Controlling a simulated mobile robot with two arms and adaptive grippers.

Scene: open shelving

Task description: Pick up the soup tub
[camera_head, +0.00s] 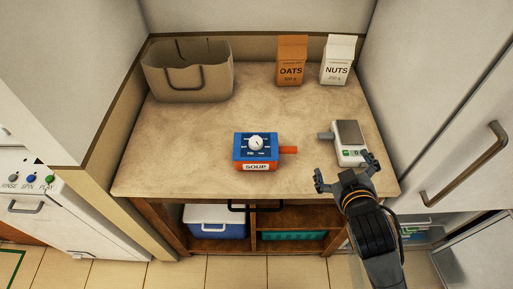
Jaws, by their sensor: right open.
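The soup tub (257,167) sits near the middle of the tabletop, with an orange front labelled SOUP. A blue face with a white round dial covers its top; I cannot tell whether this is its lid or a separate thing lying on it. An orange bar sticks out at its right. My right gripper (345,170) is open and empty, to the right of the tub and apart from it, close to the front of a white-and-green scale. My left gripper is not in view.
The scale (349,144) stands right of the tub, with a grey piece jutting from its left side. A beige basket (187,80), an oats carton (291,62) and a nuts carton (338,62) stand at the back. Walls flank the table (185,150). Its left front is clear.

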